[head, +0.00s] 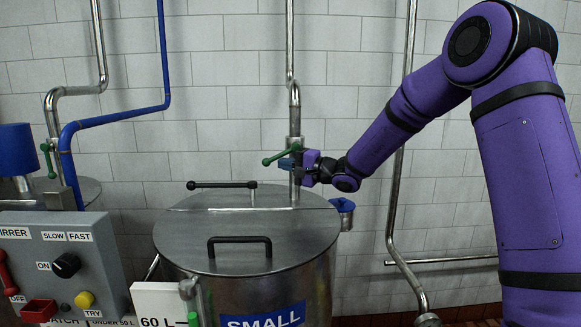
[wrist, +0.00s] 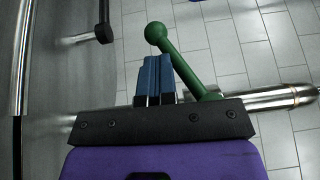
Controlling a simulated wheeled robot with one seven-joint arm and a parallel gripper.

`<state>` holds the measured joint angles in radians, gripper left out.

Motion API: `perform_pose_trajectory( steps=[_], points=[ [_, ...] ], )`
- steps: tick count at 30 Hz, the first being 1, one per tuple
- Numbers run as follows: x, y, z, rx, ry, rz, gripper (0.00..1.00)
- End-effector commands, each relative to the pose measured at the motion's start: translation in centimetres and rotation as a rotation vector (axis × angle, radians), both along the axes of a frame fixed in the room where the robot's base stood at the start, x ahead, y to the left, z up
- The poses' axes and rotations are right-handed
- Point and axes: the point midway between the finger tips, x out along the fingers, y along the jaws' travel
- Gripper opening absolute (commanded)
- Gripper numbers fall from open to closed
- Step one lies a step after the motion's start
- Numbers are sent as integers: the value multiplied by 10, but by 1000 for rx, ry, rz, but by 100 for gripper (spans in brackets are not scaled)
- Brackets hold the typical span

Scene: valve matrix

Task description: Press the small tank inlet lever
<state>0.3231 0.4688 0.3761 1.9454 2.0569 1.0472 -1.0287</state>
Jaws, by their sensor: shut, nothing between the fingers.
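The small tank (head: 250,230) is a steel vessel with a blue "SMALL" label, in the middle of the head view. Its inlet lever (head: 277,157) is green with a ball end, on the steel pipe above the lid. The green lever (wrist: 180,62) also shows in the wrist view, slanting from the ball at upper left to its base at lower right. My gripper (head: 288,163) is at the lever, just below it in the head view. In the wrist view its blue fingers (wrist: 155,65) are shut and empty, close beside the lever; I cannot tell whether they touch it.
A black-handled bar (head: 222,185) and a black lid handle (head: 240,240) stand on the tank lid. A grey control box (head: 60,265) is at lower left. Another green lever (head: 47,160) is on the far left pipe. A steel pipe (head: 400,170) runs down the wall behind my arm.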

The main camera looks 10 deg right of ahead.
Motion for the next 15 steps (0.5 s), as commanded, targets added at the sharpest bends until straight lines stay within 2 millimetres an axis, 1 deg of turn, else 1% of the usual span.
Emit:
perform_pose_trajectory(
  steps=[6, 15],
  points=[
    [2, 8, 5, 185, -36, 1, 0],
    [2, 14, 14, 183, -37, 2, 0]
  ],
)
